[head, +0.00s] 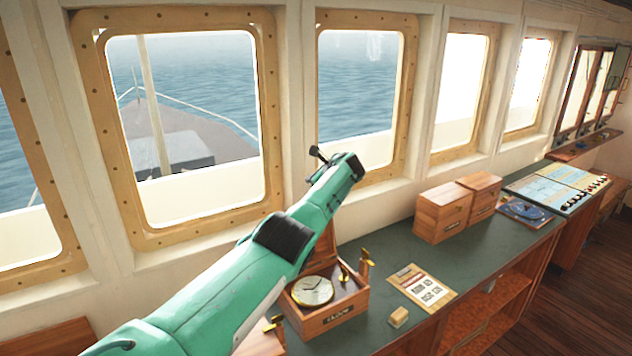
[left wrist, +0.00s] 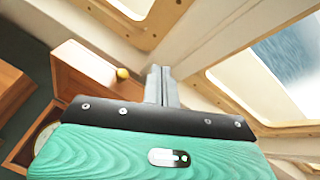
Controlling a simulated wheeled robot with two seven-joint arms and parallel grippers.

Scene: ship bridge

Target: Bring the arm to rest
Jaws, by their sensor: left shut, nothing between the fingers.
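My left arm (head: 262,262) is green with black joints and reaches up from the lower left across the head view. Its gripper (head: 316,153) is raised above the counter, in front of the window wall. In the left wrist view the gripper (left wrist: 161,84) shows its grey fingers close together, shut and empty. Below the arm an open wooden box (head: 328,322) with a round white dial (head: 312,291) stands on the counter; the arm partly hides its lid. My right gripper is in neither view.
The dark green counter (head: 385,258) runs along the windows. It carries a printed card (head: 423,287), a small tan block (head: 398,317), two wooden boxes (head: 443,213) and a chart board (head: 556,187). Brass pieces (head: 366,258) stand by the dial box. Window frames (head: 278,130) are close behind the gripper.

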